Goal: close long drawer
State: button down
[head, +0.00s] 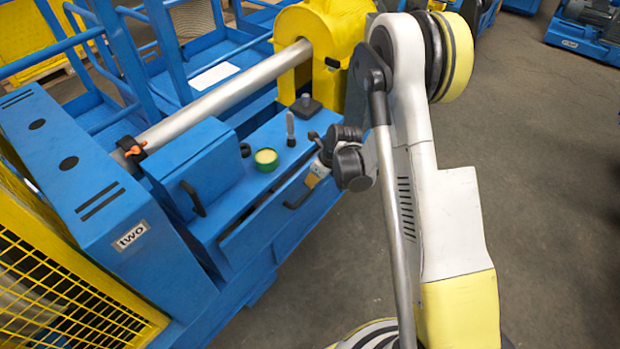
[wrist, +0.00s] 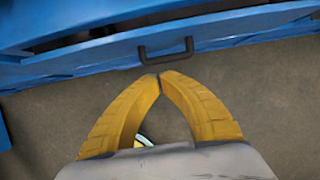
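The long drawer (head: 262,215) is a blue drawer in the front of the blue machine, with a dark handle (head: 299,192). A dark gap along its top shows that it stands partly open. In the wrist view, the drawer front (wrist: 95,62) runs across the top, with its handle (wrist: 166,50) near the middle and a strip of its inside behind the front. My gripper (wrist: 159,76) has two yellow fingers with their tips together, just below the handle in the picture. Nothing shows between them. In the head view, my gripper (head: 312,181) is small and partly hidden by my wrist.
A blue box (head: 192,165) with a dark handle, a small green-rimmed tin (head: 265,158) and a dark-based part (head: 305,105) sit on the machine top. A long metal shaft (head: 225,95) runs behind them. Open grey floor (head: 545,200) lies to the right.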

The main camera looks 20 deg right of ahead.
aim_at(291, 182)
jog(key=w+a+f+b, duration=0.1)
jog(key=f, duration=0.1)
jog(key=w+a+f+b, duration=0.1)
jog(key=w+f+b, duration=0.1)
jog(key=f, duration=0.1)
jog(key=w+a+f+b, duration=0.1)
jog(key=f, duration=0.1)
jog(key=shift+w+a+f, duration=0.35)
jog(key=shift+w+f, duration=0.05)
jog(key=shift+w+a+r+b, duration=0.15)
jog(key=shift+w+a+b, duration=0.15)
jog(key=shift+w, duration=0.1)
jog(key=shift+w+a, duration=0.7)
jog(key=shift+w, duration=0.35)
jog(key=shift+d, duration=0.1)
